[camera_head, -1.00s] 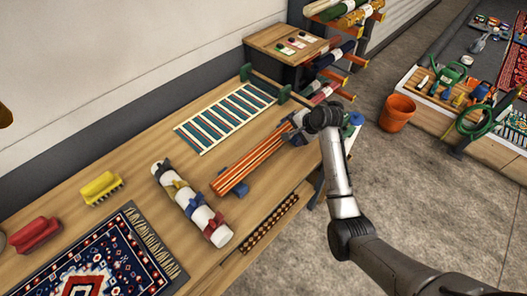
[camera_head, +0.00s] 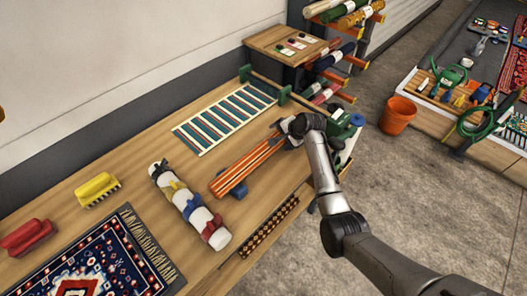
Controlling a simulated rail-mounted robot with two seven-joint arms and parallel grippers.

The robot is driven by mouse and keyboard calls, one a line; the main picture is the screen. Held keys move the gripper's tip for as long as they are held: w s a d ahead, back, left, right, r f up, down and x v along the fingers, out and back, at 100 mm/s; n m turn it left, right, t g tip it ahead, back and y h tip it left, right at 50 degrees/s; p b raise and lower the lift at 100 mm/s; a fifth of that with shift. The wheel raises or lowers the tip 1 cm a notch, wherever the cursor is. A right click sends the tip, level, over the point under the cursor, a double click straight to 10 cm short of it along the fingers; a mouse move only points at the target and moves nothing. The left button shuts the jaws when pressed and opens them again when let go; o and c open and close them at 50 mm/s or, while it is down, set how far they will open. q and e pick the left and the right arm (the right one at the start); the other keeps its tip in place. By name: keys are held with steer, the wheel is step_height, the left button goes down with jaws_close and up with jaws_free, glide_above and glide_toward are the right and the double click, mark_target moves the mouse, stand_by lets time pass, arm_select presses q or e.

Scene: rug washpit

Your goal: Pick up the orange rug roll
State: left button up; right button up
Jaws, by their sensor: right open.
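The orange rug roll (camera_head: 245,166), striped with darker lines, lies slantwise on the wooden bench in the head view. A blue support (camera_head: 238,189) shows beside and under its near end. My right gripper (camera_head: 285,136) is open at the roll's far end, with my wrist over it. The wrist hides the far end and most of the fingers, so I cannot tell whether they touch the roll. My left gripper does not show.
A white roll with coloured ties (camera_head: 190,208) lies left of the orange roll. A striped rug (camera_head: 226,117) lies behind it. Yellow (camera_head: 97,188) and red (camera_head: 28,237) brushes and a patterned rug (camera_head: 90,268) are at left. An orange bucket (camera_head: 398,115) stands on the floor.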

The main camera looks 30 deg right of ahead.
steer(key=c, duration=1.3)
steer(key=shift+r, duration=0.15)
